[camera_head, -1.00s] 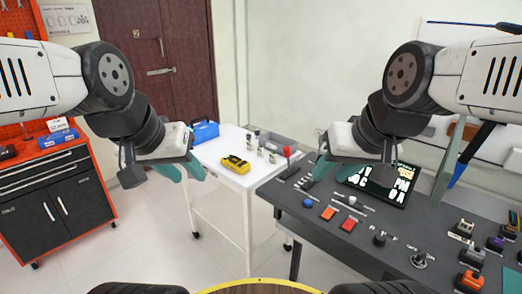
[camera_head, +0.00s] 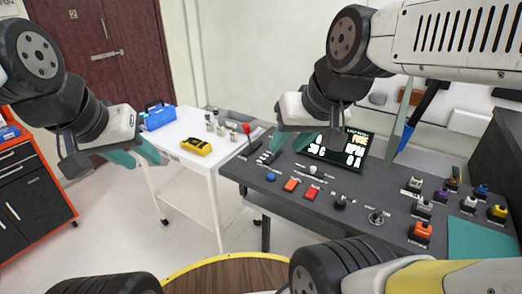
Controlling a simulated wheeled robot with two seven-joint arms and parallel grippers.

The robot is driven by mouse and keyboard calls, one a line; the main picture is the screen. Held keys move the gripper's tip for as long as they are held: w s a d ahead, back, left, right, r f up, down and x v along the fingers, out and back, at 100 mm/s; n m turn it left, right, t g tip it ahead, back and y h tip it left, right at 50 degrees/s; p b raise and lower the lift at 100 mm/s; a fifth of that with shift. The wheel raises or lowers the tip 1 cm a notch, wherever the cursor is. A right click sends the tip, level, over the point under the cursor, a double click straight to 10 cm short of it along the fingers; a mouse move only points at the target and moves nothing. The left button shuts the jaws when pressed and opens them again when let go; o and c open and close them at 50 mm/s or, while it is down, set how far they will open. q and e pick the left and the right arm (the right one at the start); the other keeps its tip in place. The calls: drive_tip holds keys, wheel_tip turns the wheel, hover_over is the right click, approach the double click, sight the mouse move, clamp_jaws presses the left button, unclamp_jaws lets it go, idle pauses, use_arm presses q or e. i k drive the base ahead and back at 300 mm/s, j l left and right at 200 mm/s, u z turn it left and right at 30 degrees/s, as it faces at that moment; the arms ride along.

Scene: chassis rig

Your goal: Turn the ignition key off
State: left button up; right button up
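What looks like the ignition key, a small silver piece on a round base (camera_head: 377,216), stands on the dark grey console (camera_head: 330,222) at right of centre. Its turned position is too small to tell. My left gripper (camera_head: 137,156) has its teal fingers apart and empty, in front of the white table and far left of the key. My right gripper (camera_head: 288,144) has its teal fingers apart and looks empty, above the console's back left, up and left of the key. Neither gripper touches the key.
The console also bears a black knob (camera_head: 340,202), an orange button (camera_head: 291,185), a red button (camera_head: 312,193), a lit display (camera_head: 340,147), a red-topped lever (camera_head: 247,129) and several coloured switches at right. A white table (camera_head: 180,160) holds a yellow meter (camera_head: 196,146) and a blue box (camera_head: 159,116).

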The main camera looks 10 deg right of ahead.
sight(377, 214)
drive_tip(key=z, duration=1.7)
drive_tip(key=j+u, duration=0.2)
drive_tip(key=j, duration=0.25)
